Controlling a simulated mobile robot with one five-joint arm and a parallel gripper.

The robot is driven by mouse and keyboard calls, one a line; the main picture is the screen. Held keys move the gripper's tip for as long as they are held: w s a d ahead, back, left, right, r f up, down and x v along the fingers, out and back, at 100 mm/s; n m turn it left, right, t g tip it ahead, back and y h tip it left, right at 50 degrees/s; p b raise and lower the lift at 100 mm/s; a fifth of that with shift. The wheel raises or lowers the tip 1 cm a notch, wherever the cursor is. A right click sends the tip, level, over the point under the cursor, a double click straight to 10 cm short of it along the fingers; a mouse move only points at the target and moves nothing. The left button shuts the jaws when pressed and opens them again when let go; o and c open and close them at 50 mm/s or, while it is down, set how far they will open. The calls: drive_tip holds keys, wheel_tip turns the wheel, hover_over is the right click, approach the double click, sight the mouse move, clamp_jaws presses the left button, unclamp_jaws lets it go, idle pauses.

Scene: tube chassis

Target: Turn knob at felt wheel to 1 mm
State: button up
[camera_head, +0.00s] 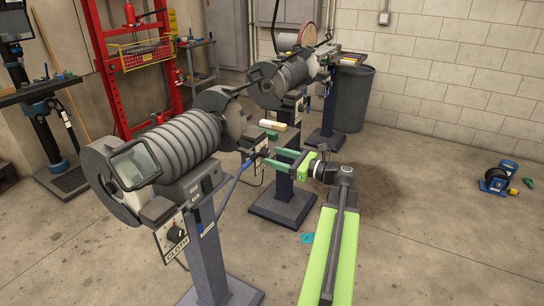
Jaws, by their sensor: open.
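A grey two-wheel polishing machine (190,140) stands on a pedestal at left centre. A knob (176,234) on its near plate has a label reading CLOTH. A dark knob (265,151) sits on a plate at its far right end, by the far wheel (225,110); its label and pointer setting are too small to read. My gripper (271,156), with green fingers, is open and reaches left to that far knob. The fingertips are close around or beside it; I cannot tell whether they touch.
A second grinder (285,80) stands on a pedestal behind. A red press frame (110,70) stands at the back left, and a dark bin (353,97) at the back. A blue-and-black reel (496,179) lies at the right. The floor at right is mostly clear.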

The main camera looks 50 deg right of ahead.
drive_tip(key=shift+x, duration=1.15)
drive_tip(key=shift+c, duration=0.4)
clamp_jaws()
